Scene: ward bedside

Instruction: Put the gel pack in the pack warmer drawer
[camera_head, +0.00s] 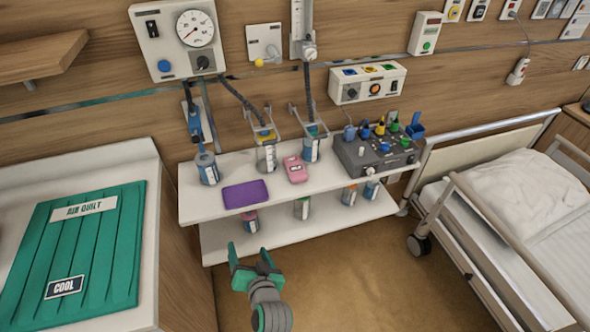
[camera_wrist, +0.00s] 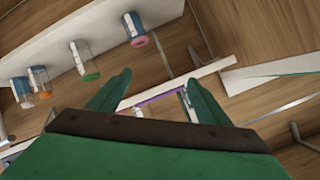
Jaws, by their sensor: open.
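A flat purple pack (camera_head: 246,193), which looks like the gel pack, lies on the upper white shelf near its front edge. A thin purple strip, probably its edge, shows between the fingers in the wrist view (camera_wrist: 160,96). My gripper (camera_head: 250,262) is open and empty, in front of the shelf unit and apart from the pack. Its two green fingers show spread in the wrist view (camera_wrist: 158,92). I cannot pick out a pack warmer drawer in either view.
A pink labelled item (camera_head: 295,169) lies right of the purple pack. Jars (camera_head: 207,170) and a grey control box (camera_head: 375,153) share the upper shelf (camera_head: 325,186). A green quilt (camera_head: 85,250) covers the left cabinet. A bed (camera_head: 500,220) stands right. Floor in front is clear.

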